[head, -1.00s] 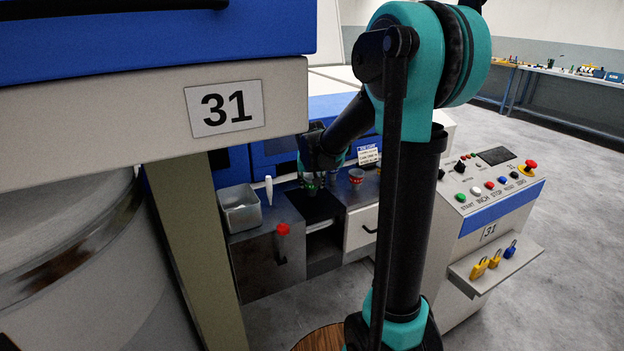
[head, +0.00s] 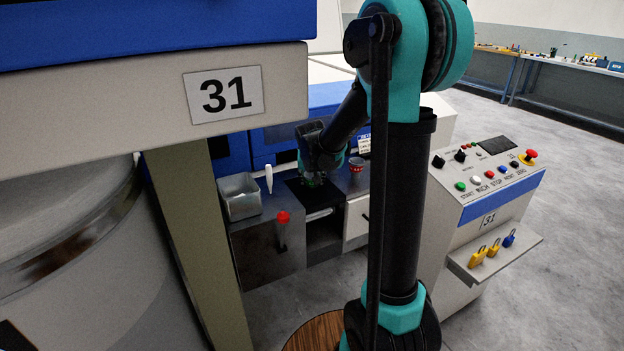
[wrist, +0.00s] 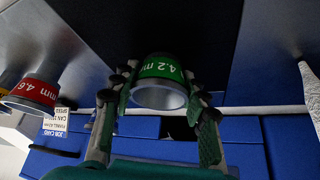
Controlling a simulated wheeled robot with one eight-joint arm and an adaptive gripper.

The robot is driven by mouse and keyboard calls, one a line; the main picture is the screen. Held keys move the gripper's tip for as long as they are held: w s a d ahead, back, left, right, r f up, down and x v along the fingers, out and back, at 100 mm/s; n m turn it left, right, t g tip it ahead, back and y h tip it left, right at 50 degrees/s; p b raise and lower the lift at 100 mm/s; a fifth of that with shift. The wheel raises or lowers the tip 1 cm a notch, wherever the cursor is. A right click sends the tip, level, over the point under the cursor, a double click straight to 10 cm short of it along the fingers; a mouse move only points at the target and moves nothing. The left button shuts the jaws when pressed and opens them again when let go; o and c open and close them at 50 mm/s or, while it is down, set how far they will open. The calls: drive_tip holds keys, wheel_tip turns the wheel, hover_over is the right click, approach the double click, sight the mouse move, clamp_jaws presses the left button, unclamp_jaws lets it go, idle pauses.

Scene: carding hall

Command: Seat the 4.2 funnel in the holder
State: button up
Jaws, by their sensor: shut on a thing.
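The 4.2 mm funnel (wrist: 160,92) is a metal cup with a green label band, between the fingers of my gripper (wrist: 160,82) in the wrist view. My gripper is shut on it, one finger on each side. In the head view my gripper (head: 312,180) is low over the dark square area (head: 306,192) of the metal bench, with a little green showing at its tips. The funnel's lower end is hidden, so I cannot tell whether it touches anything. I cannot make out the holder itself.
A red 4.6 mm funnel (wrist: 36,92) stands to one side; it also shows in the head view (head: 356,164). A grey metal bin (head: 240,197) and a white pointed object (head: 268,178) are left of my gripper. A control panel (head: 490,172) stands right.

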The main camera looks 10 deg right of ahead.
drive_tip(key=o, duration=1.3)
drive_tip(key=shift+r, duration=0.1)
drive_tip(key=v, duration=1.2)
drive_tip(key=s+d+f, duration=0.1)
drive_tip(key=s+f, duration=0.4)
drive_tip(key=s, duration=0.3)
drive_tip(key=s+d+f+n+g, duration=0.1)
drive_tip(key=s+d+f, duration=0.1)
drive_tip(key=s+f, duration=0.4)
drive_tip(key=s+d+f+n+y, duration=0.1)
drive_tip(key=s+f, duration=0.4)
drive_tip(key=s, duration=0.5)
drive_tip(key=shift+s+d+f+g, duration=0.3)
drive_tip(key=shift+s+d+f, duration=0.1)
drive_tip(key=shift+d, duration=0.2)
